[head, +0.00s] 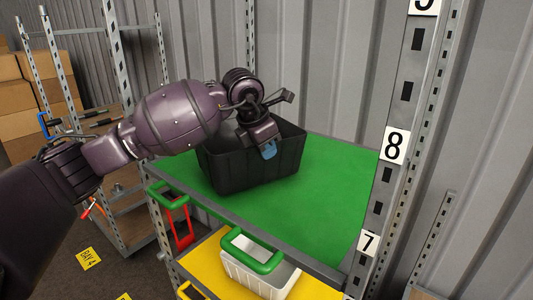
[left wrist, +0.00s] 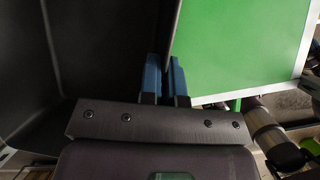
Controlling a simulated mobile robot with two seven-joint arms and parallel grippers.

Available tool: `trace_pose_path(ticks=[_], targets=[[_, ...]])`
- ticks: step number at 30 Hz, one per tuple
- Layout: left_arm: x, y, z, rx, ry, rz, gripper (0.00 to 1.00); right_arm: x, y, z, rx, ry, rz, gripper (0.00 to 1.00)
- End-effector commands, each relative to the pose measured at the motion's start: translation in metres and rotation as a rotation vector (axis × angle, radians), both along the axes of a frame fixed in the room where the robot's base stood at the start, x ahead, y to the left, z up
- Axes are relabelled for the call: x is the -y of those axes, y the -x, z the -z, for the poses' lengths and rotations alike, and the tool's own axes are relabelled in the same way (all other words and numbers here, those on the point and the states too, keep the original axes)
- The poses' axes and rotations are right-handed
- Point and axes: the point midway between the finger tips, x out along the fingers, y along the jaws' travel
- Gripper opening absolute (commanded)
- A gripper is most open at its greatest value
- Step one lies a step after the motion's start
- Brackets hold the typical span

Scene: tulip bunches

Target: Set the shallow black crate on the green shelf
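The black crate (head: 245,172) is upright over the green shelf (head: 325,190), toward its left part. Its base looks level with the green surface; I cannot tell whether it fully rests there. In the left wrist view the blue fingers (left wrist: 165,80) sit close together on either side of the crate's thin wall, with the dark crate interior (left wrist: 100,50) to the left and the green shelf (left wrist: 240,45) to the right. My right gripper is in neither view.
A metal upright with number plates (head: 393,146) stands at the shelf's right. A yellow shelf (head: 210,262) below holds a white bin with a green handle (head: 250,255). A rack and cardboard boxes (head: 30,95) stand at left. The green shelf's right part is clear.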

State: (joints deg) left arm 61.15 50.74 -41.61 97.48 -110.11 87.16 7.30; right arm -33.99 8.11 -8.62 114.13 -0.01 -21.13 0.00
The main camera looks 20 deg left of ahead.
Motion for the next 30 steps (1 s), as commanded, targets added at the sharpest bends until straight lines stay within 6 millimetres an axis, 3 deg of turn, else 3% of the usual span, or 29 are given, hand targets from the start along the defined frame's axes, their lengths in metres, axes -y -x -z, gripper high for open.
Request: trace_pose_path(ticks=[3,9,15,24,30], targets=[[0.000,0.000,0.012,0.002,0.001,0.001,0.00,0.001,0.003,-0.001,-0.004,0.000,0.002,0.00],[0.000,0.000,0.014,0.003,0.001,0.002,0.00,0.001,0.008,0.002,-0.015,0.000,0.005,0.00],[0.000,0.000,0.015,0.000,0.000,0.001,0.30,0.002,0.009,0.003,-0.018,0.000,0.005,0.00],[0.000,0.001,0.013,0.001,0.000,0.001,0.30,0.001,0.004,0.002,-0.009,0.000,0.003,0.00],[-0.004,0.007,-0.005,0.003,0.000,0.000,0.30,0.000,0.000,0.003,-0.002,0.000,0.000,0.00]])
